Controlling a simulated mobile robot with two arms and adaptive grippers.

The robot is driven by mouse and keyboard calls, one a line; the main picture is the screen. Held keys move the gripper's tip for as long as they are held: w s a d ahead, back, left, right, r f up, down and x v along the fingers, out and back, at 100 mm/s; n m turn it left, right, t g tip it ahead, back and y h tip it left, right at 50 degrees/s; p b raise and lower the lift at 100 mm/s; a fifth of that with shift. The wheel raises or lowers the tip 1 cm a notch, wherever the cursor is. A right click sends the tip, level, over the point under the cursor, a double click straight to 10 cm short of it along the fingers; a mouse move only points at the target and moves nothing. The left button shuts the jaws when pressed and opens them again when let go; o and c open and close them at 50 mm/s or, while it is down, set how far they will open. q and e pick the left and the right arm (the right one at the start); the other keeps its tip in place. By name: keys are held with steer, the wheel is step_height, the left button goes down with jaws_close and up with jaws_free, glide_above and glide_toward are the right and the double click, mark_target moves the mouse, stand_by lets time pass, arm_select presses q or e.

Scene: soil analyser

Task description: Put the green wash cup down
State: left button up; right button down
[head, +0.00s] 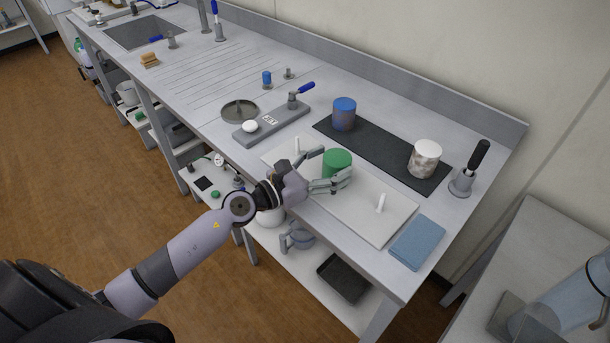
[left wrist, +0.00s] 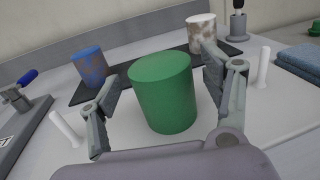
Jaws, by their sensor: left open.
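The green wash cup (head: 337,162) stands upright on a white tray with two white pegs (head: 398,205). It also shows in the left wrist view (left wrist: 163,92), in the middle between the fingers. My left gripper (head: 330,172) is open, with one finger on either side of the cup. In the left wrist view there appear to be gaps between the fingers and the cup. The cup's far side is hidden. My right gripper is not in view.
A blue cup (head: 344,114) and a mottled white cup (head: 425,158) stand on a dark mat (head: 376,153) behind the tray. A folded blue cloth (head: 417,242) lies at right. A grey fixture with a blue lever (head: 273,124) is at left.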

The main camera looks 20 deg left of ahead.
arm_select(q)
steer(key=b+v, duration=0.1)
steer(key=v, duration=0.3)
steer(key=b+v, duration=0.2)
steer(key=v, duration=0.2)
steer(key=shift+s+a+f, duration=0.1)
steer(key=shift+f, duration=0.1)
steer(key=shift+s+a+r+b, duration=0.25)
steer(key=shift+s+a+b, duration=0.05)
steer(key=shift+s, duration=0.25)
